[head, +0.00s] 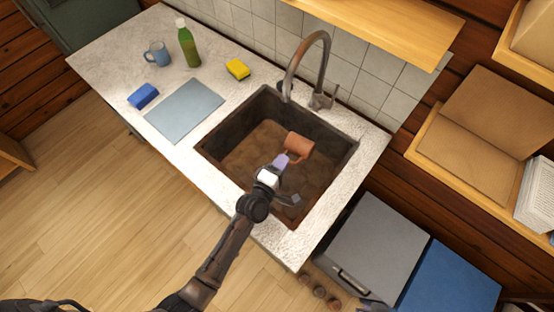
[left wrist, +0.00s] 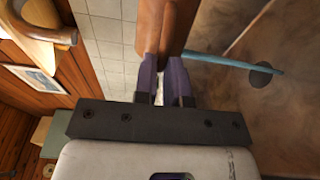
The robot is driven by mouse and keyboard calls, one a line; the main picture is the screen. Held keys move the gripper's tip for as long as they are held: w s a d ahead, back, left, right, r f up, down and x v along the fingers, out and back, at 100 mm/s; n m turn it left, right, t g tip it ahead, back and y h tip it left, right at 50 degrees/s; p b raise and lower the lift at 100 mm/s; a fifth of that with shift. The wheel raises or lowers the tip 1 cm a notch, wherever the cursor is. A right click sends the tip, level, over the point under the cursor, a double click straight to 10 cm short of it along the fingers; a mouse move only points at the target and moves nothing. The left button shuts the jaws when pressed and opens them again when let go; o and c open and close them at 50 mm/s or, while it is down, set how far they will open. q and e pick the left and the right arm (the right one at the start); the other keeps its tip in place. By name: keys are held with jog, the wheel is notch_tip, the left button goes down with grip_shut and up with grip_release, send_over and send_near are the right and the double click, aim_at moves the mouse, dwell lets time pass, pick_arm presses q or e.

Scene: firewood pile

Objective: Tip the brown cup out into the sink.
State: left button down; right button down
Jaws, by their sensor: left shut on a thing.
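The brown cup (head: 300,145) is over the sink (head: 228,165) in the head view, lying tilted on its side. My left gripper (head: 285,161) is shut on the cup, at its near left side. In the left wrist view the cup (left wrist: 165,27) shows as a brown surface at the top, with the two purple fingers of my left gripper (left wrist: 162,80) against it. The inside of the cup is hidden, and I cannot see any contents coming out. My right gripper is not in view.
A curved faucet (head: 308,62) stands behind the sink. To the left on the counter are a blue mug (head: 157,54), a green bottle (head: 188,46), a yellow sponge (head: 237,69), a blue sponge (head: 143,95) and a grey mat (head: 184,110). A wooden shelf (head: 390,25) overhangs the back.

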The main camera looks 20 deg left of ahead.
pick_arm(q)
jog(key=shift+r, duration=0.1)
dwell(0.5)
jog(key=shift+a+n, duration=0.15)
jog(key=shift+n, duration=0.35)
jog(key=m+p, duration=0.1)
jog(key=m, duration=0.1)
jog(key=d+r+m+p, duration=0.1)
jog(key=m+p, duration=0.1)
jog(key=m, duration=0.1)
jog(key=d+m+p, duration=0.1)
jog(key=m+p, duration=0.1)
jog(key=m, duration=0.1)
jog(key=shift+s+r, duration=0.1)
jog(key=shift+r, duration=0.1)
jog(key=shift+r+m+p, duration=0.3)
jog(key=shift+m+p, duration=0.45)
jog(key=shift+m, duration=0.35)
jog(key=m+p, duration=0.1)
jog(key=m, duration=0.2)
jog(key=shift+f+m, duration=0.2)
jog(key=shift+m, duration=0.4)
